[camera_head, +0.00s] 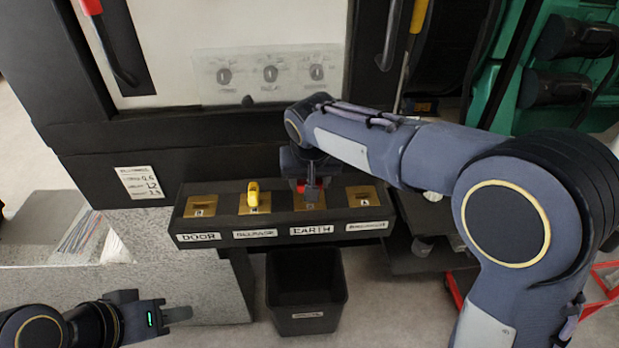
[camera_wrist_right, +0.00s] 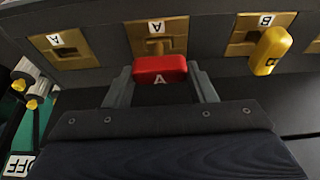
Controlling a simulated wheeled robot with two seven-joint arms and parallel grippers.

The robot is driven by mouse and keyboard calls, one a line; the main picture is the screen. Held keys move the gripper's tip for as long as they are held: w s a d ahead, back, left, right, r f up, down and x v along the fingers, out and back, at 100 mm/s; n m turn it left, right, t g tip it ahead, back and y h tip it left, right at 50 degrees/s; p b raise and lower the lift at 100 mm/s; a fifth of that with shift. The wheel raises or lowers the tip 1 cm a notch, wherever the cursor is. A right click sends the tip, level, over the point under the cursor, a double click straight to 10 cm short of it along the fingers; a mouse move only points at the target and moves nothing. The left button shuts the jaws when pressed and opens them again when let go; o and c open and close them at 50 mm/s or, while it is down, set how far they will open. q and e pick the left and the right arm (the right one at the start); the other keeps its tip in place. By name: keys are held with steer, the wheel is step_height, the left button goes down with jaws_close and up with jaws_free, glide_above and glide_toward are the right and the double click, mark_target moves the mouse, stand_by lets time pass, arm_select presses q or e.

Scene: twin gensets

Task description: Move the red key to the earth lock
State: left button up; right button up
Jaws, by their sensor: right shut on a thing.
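The red key (camera_wrist_right: 160,69), marked A, sits between the fingers of my right gripper (camera_wrist_right: 161,75), which is shut on it. In the head view a bit of the red key (camera_head: 300,186) shows beside my right gripper (camera_head: 310,188). The key is right at the earth lock, a brass plate (camera_head: 299,204) above the EARTH label. In the right wrist view the key's head is in front of the earth lock (camera_wrist_right: 177,30); I cannot tell how deep its shaft sits. My left gripper (camera_head: 178,314) is at the lower left, away from the locks, its fingers seen edge-on.
A yellow key (camera_head: 253,194) stands in the lock left of the earth lock. The DOOR lock (camera_head: 200,207) and the far right lock (camera_head: 362,196) show no key. A black bin (camera_head: 306,295) stands below the lock shelf. A cabinet with dials (camera_head: 270,74) rises behind.

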steer(key=shift+f+b, duration=0.45)
steer(key=shift+f, duration=0.25)
steer(key=o, duration=1.2)
steer(key=shift+c, duration=0.2)
step_height(320, 180, up, 8)
steer(key=p, duration=0.6)
steer(key=shift+f, duration=0.2)
steer(key=shift+f, duration=0.1)
